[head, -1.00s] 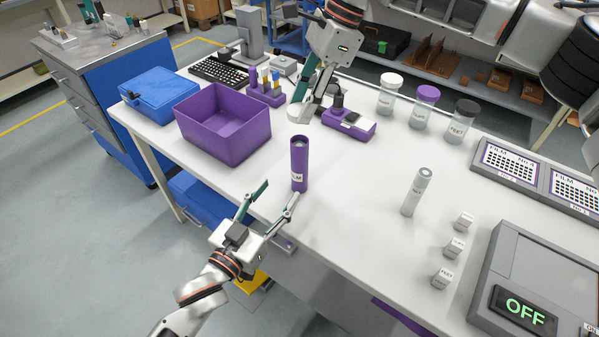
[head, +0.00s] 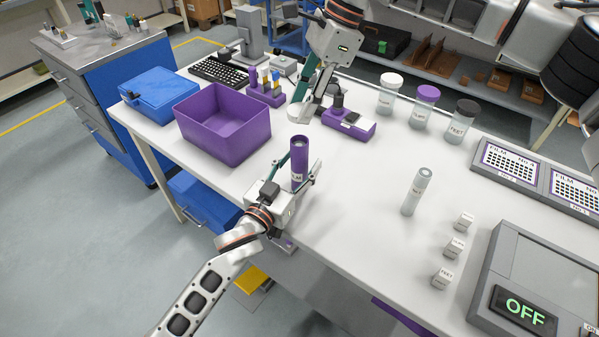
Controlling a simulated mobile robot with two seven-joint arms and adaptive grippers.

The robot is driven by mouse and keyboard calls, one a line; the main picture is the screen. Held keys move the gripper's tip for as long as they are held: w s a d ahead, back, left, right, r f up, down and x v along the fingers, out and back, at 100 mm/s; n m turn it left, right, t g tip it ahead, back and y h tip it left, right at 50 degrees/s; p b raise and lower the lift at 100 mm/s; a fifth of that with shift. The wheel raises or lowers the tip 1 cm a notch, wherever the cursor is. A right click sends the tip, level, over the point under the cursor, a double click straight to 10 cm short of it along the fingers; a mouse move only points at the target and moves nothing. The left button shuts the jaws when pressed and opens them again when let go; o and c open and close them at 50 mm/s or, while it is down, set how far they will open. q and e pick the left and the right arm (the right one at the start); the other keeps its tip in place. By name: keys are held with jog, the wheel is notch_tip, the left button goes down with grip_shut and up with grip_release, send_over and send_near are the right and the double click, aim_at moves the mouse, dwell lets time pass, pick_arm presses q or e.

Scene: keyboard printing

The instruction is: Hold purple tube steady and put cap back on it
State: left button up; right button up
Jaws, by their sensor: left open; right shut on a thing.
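The purple tube (head: 299,158) stands upright on the white table with its top uncovered. My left gripper (head: 299,167) is open around the lower part of the tube, one finger on each side; I cannot tell whether either finger touches it. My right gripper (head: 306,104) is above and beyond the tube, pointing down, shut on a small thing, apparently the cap. The fingers mostly hide that thing, and it is apart from the tube.
A purple bin (head: 225,145) stands left of the tube. A clear tube (head: 416,192) and several small white blocks (head: 455,247) stand to the right. The table between is clear.

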pick_arm(q)
grip_shut()
pick_arm(e)
send_over(303, 145)
jog(key=shift+f, duration=2.45)
jog(key=shift+f, duration=0.1)
jog(key=shift+f, duration=0.8)
jog(key=shift+f, duration=0.6)
